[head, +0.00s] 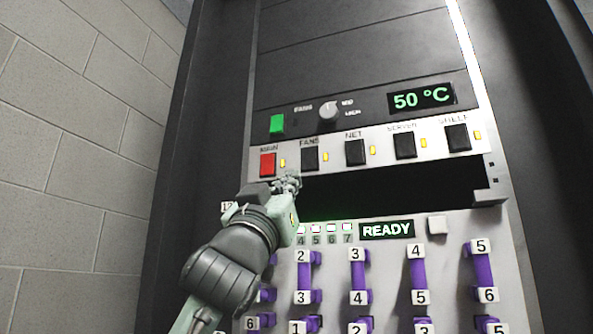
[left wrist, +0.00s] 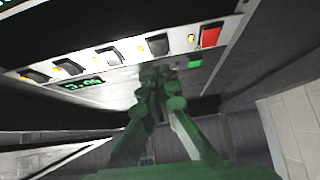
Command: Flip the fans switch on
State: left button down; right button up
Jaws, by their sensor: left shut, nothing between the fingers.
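The fans switch (head: 310,158) is a black rocker under the label FANS, second from the left in the panel's switch row, with a lit yellow lamp beside it. It also shows in the left wrist view (left wrist: 158,44), where the row appears turned round. My left gripper (head: 287,184) is shut and empty, just below the row between the red main switch (head: 267,164) and the fans switch. In the left wrist view the closed fingertips (left wrist: 160,75) point at the area by the fans switch. I cannot tell whether they touch it. My right gripper is not in view.
Black net (head: 355,152), server (head: 405,145) and shelf (head: 457,137) switches stand to the right. Above are a green button (head: 277,124), a knob (head: 328,110) and a 50 °C display (head: 421,97). Below are a dark opening, a READY display (head: 387,230) and purple numbered handles.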

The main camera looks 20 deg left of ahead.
pick_arm(q)
jog(key=shift+w+f+b+v, duration=0.1)
jog(key=shift+b+v, duration=0.1)
jog(key=shift+v, duration=0.95)
jog(key=shift+w+f+b+v, duration=0.1)
jog(key=shift+f+b+v, duration=0.05)
jog(key=shift+v, duration=1)
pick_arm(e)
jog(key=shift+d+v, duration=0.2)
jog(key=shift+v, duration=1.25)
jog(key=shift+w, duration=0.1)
